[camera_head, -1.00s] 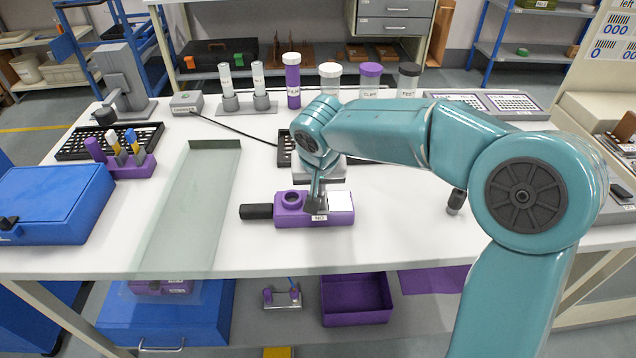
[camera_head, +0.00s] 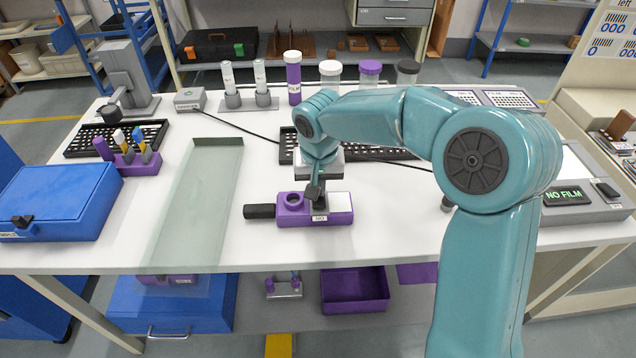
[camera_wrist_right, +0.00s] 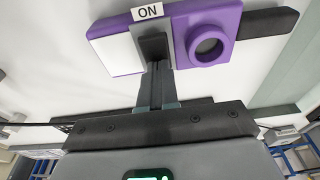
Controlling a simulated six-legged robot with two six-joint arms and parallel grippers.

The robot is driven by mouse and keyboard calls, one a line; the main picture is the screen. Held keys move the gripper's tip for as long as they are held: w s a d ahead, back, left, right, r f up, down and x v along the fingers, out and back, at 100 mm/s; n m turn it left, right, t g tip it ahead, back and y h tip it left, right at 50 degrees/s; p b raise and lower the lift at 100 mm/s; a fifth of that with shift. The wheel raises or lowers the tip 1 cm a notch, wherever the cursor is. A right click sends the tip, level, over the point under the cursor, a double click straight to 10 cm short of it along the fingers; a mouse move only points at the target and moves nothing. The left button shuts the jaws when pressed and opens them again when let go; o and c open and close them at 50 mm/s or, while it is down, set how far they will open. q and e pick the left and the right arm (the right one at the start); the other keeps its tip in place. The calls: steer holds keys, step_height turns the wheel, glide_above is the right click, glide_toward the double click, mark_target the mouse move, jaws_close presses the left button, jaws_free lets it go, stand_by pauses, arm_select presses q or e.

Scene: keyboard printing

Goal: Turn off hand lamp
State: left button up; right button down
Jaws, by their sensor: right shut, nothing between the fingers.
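The hand lamp (camera_head: 290,216) lies on the white table, with a purple body, a black handle to the left, a round purple ring and a white panel (camera_head: 340,201). My left gripper is not in view.
A glassy tray (camera_head: 190,215) and a blue case (camera_head: 60,200) are to the left. Several bottles, including a purple one (camera_head: 293,80), stand at the back. A cable crosses behind the lamp. A "NO FILM" box (camera_head: 600,212) is at right. The table front is clear.

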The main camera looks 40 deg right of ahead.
steer(key=shift+s+a+f, duration=0.3)
steer(key=shift+s+f, duration=0.2)
steer(key=shift+s, duration=0.05)
steer(key=r+p, duration=0.1)
steer(key=r, duration=0.1)
steer(key=w+r+p, duration=0.1)
steer(key=r, duration=0.1)
steer(key=r+p, duration=0.2)
steer(key=shift+w+d, duration=0.15)
steer(key=shift+d, duration=0.25)
step_height(320, 180, up, 9)
steer(key=shift+a, duration=0.1)
